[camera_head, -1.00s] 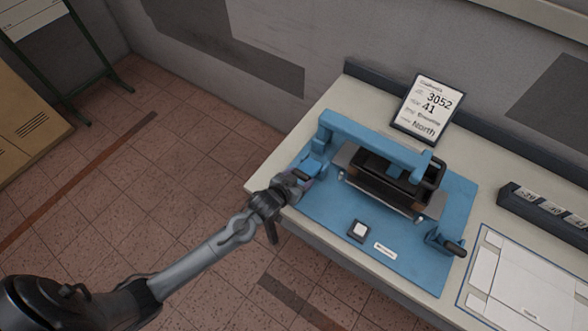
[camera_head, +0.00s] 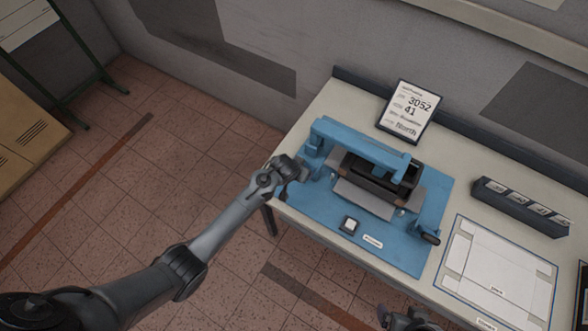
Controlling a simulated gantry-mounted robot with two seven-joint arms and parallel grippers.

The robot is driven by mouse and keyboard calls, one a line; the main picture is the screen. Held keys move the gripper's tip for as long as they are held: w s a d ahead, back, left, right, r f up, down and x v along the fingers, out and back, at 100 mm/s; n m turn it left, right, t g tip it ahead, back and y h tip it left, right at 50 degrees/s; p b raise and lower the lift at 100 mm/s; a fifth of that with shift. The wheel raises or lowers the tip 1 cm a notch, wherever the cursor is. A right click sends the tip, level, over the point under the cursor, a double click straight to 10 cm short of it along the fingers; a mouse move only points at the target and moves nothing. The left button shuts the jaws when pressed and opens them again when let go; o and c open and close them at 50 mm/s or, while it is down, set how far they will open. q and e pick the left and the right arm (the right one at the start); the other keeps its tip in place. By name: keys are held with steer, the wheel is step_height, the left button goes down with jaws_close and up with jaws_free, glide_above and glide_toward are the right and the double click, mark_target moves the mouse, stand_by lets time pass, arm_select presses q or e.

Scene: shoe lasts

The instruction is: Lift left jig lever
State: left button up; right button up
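The blue jig (camera_head: 407,253) lies on the bench, with a blue beam (camera_head: 360,140) across its top and a dark box-like part (camera_head: 385,172) under it. The left jig lever is at the jig's left end. It is mostly hidden behind my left gripper (camera_head: 297,168), which is right at it. I cannot tell whether the fingers are closed on the lever. The right jig lever (camera_head: 428,238), with a black handle, stands at the jig's front right corner. Part of my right gripper (camera_head: 400,318) shows at the bottom edge, away from the jig; its fingers are unclear.
A sign (camera_head: 409,112) reading 3052 and 41 leans at the back of the bench (camera_head: 322,105). A dark block with labels (camera_head: 520,205) and a white mat (camera_head: 497,272) are to the right. A small square button (camera_head: 349,225) sits on the jig's front. Floor is open at left.

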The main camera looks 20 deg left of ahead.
stand_by(0.4)
arm_select(q)
steer(key=o, duration=1.5)
steer(key=shift+v, duration=5.4)
steer(key=shift+w, duration=0.1)
